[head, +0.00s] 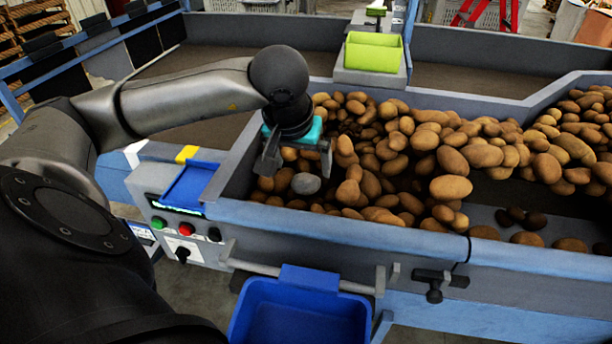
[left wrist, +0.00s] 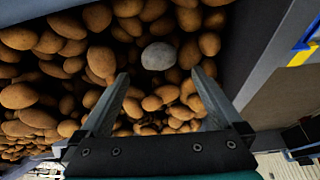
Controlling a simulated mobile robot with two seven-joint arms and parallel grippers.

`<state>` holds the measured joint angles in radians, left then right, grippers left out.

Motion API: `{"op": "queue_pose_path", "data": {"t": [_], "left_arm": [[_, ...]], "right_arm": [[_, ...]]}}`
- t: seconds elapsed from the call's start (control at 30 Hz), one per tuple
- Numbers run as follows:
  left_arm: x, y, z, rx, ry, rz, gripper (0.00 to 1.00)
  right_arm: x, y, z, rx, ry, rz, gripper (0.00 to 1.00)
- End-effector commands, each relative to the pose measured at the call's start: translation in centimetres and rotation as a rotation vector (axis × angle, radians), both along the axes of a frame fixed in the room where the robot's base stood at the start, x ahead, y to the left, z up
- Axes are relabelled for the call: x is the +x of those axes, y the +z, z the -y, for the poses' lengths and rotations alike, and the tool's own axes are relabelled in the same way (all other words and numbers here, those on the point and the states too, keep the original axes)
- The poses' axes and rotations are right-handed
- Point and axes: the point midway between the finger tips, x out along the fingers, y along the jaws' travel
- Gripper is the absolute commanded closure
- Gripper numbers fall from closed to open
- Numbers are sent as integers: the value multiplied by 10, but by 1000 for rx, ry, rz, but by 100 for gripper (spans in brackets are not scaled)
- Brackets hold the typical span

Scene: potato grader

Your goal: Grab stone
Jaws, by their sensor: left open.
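The stone (head: 306,183) is a smooth grey lump lying among brown potatoes near the left end of the grader trough. In the left wrist view the stone (left wrist: 158,56) lies beyond the fingertips, roughly between their lines. My left gripper (head: 297,160) is above the potatoes, pointing down, its fingers apart and empty. The left wrist view shows the open fingers (left wrist: 160,82) with potatoes below and between them. The stone is apart from both fingers. My right gripper is not in view.
Potatoes (head: 452,188) fill much of the trough. The trough's grey front wall (head: 340,228) stands close to the stone. A blue bin (head: 302,312) hangs below it. A control box (head: 186,232) with buttons is at left. A lime-green bin (head: 373,52) stands behind.

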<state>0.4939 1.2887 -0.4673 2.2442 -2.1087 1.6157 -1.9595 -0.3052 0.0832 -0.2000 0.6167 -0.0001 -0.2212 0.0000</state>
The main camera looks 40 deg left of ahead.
Motion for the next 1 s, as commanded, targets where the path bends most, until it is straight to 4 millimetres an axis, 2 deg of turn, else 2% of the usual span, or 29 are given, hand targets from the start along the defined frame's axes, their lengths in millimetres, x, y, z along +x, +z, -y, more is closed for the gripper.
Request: {"op": "queue_pose_path", "data": {"t": [0.2, 0.5, 0.8, 1.0], "left_arm": [[4, -15, -1, -2, 0, -2, 0], [17, -54, -6, -2, 1, -3, 0], [19, -58, -7, 0, 0, 0, 0], [19, -58, -7, 0, 0, 0, 21]], "right_arm": [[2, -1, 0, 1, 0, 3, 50], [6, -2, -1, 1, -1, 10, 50], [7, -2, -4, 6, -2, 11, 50], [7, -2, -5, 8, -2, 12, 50]]}}
